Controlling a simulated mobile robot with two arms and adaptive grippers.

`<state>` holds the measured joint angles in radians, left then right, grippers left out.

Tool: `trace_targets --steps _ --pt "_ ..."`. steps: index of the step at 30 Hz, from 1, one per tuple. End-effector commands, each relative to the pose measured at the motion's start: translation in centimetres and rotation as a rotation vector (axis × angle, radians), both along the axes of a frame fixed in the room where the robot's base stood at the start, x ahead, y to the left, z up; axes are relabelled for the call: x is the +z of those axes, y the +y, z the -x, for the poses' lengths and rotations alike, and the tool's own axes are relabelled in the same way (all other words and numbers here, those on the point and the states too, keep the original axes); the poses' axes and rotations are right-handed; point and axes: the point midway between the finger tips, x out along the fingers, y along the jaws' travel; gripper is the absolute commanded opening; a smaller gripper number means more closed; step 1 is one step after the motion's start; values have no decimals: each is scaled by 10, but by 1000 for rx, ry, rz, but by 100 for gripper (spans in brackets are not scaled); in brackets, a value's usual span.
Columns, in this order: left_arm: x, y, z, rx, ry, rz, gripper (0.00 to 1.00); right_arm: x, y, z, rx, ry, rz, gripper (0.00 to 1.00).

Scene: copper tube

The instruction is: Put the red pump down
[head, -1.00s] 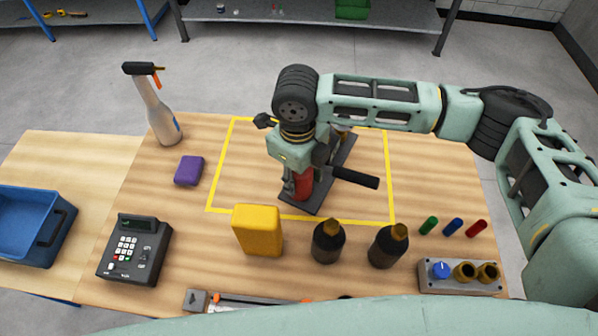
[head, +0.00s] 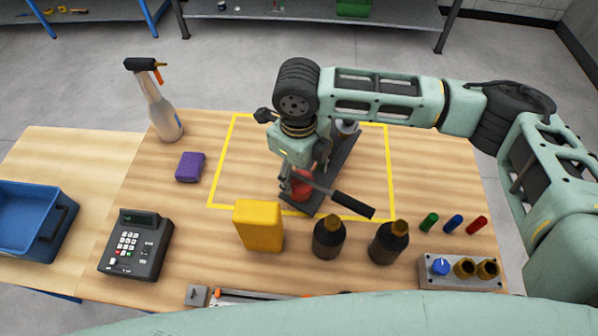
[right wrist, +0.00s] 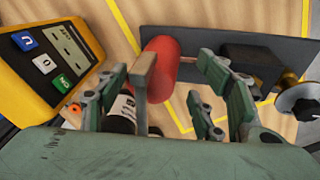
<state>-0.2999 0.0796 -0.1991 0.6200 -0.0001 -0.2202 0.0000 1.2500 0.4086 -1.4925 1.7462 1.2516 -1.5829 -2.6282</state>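The red pump (head: 301,187) is upright with its dark base plate on the table, inside the yellow outline near its front edge. Its black handle (head: 353,204) slopes down toward the lower right. My right gripper (head: 300,170) is low over the red body and partly hides it. In the right wrist view, the red body (right wrist: 163,68) shows between the fingers of my right gripper (right wrist: 165,85). The fingers are spread, with visible gaps to the red body on both sides. My left gripper is in neither view.
Close in front stand a yellow device (head: 258,226) and two dark bottles (head: 328,238) (head: 389,243). A purple block (head: 190,167) and spray bottle (head: 163,115) are left. A knob panel (head: 460,272) is front right. The outline's left part is clear.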

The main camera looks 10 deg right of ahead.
Motion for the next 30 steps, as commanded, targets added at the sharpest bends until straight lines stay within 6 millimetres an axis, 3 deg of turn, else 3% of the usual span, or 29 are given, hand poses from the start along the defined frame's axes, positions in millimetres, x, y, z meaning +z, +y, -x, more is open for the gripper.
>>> trace_targets --steps 15,21,30 --pt "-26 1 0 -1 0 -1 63 103 3 0 -1 -6 -2 59" --pt "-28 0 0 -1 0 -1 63 119 2 1 -1 -3 -2 59" --pt "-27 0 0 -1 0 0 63 121 2 1 -1 -1 -1 59"
